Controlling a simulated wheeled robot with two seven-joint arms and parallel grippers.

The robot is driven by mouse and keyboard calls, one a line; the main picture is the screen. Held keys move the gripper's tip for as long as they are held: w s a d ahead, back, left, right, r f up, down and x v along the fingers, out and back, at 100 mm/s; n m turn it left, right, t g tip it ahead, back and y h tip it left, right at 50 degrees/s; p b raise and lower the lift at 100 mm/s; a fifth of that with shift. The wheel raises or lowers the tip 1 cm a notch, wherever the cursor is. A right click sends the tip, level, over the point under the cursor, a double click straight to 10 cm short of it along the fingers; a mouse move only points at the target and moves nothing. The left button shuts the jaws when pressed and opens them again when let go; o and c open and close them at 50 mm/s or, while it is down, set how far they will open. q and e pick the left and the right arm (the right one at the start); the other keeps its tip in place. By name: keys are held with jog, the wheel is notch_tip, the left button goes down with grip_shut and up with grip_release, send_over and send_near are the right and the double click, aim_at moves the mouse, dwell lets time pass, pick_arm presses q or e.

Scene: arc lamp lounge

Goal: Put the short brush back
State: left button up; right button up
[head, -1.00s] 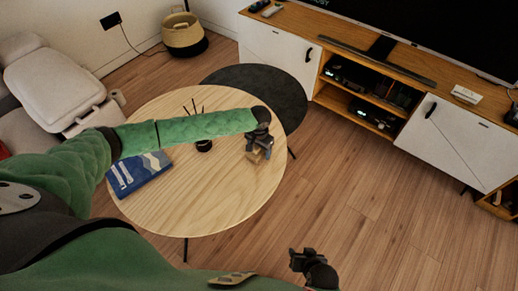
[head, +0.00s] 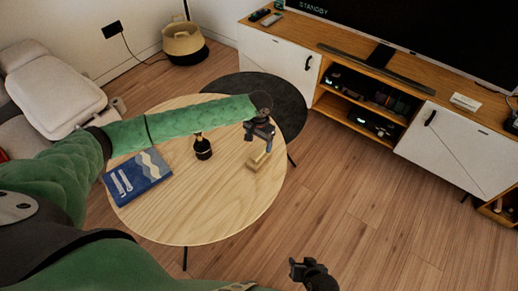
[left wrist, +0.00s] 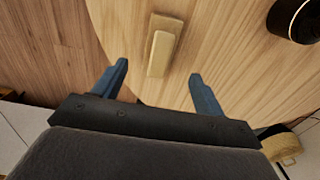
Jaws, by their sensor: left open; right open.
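A pale wooden piece (head: 259,161) lies on the right part of the round wooden table (head: 215,218). In the left wrist view it is a narrow light bar (left wrist: 160,54) on or against a slightly wider block; I see no bristles and cannot tell if it is the short brush. My left gripper (head: 259,138) is open and empty above it. The bar shows between and beyond its blue fingertips (left wrist: 158,70). A small black pot (head: 203,150) stands to its left; my left arm hides whatever is above its neck. My right gripper (head: 298,270) is open and empty, low over the floor.
A blue patterned book (head: 150,175) lies on the table's left; white elongated shapes on it may be print or objects. A dark round table (head: 282,98) stands behind. A white and wood TV cabinet (head: 455,145) is at right. The table's front is clear.

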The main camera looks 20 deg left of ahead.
pick_arm(q)
jog(key=shift+r, duration=0.9)
pick_arm(e)
jog(key=shift+w+r, duration=0.1)
jog(key=shift+w+r, duration=0.1)
jog(key=shift+w, duration=0.1)
jog(key=shift+s, duration=0.1)
